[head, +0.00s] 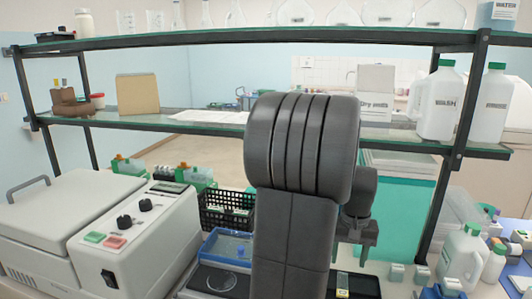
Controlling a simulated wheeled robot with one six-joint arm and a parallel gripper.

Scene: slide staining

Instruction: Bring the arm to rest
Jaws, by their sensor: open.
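My arm rises in the middle of the head view and hides much of the bench behind it. My gripper (351,256) shows just right of the arm, pointing down with its fingers apart. Nothing shows between the fingers. It hangs above the bench, over a dark flat item (360,284) with a pale label. I cannot tell the exact height between them.
A white machine with knobs (140,235) stands at left. A black basket (213,219) and a blue tray (226,248) lie left of my arm. White jugs (438,105) stand on the shelf (90,121). A green-capped bottle (463,257) stands at right.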

